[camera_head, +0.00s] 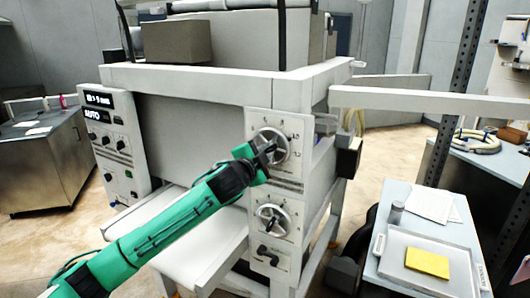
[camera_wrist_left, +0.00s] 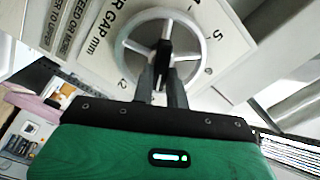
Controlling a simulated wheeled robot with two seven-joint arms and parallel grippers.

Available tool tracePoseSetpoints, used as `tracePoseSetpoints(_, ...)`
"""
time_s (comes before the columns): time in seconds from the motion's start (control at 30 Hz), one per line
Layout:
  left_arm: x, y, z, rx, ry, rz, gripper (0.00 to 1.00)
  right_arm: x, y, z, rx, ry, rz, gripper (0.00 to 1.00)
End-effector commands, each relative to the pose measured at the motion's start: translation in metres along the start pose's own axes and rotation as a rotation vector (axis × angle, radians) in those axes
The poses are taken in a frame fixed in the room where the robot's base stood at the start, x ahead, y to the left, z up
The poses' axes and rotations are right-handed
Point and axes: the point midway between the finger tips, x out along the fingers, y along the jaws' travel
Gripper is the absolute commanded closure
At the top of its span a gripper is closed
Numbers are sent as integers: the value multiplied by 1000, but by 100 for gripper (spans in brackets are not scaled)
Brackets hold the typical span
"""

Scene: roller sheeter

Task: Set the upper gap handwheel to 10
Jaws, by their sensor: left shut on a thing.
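The upper gap handwheel (camera_head: 286,143) is a round, light metal wheel on the right front panel of the sheeter. Numbers are printed around it; in the left wrist view the wheel (camera_wrist_left: 122,42) has "5" and "2" legible nearby, beside lettering ending in "GAP mm". My left gripper (camera_head: 266,154) reaches in from the left and is shut on the handwheel, covering part of its lower left. In the left wrist view its dark fingers (camera_wrist_left: 162,78) overlap the lower rim and reach toward the centre. The pointer reading cannot be made out. My right gripper is out of view.
A second, lower handwheel (camera_head: 272,218) and a dark knob (camera_head: 268,252) sit below on the same panel. A control panel (camera_head: 107,140) with a lit display showing "AUTO" is at left.

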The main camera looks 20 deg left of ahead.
Motion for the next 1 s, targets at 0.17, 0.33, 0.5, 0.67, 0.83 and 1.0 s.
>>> tracePoseSetpoints(0.17,0,1,0,1,-1,1,100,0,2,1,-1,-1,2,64)
tracePoseSetpoints(0.33,0,1,0,0,-1,1,78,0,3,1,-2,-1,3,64)
tracePoseSetpoints(0.5,0,0,0,0,-1,1,64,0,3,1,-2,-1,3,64)
tracePoseSetpoints(0.67,0,0,0,0,-1,1,64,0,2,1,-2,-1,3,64)
tracePoseSetpoints(0.83,-8,2,2,0,0,0,64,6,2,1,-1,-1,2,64)
tracePoseSetpoints(1.0,-34,4,3,2,0,-1,64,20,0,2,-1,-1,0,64)
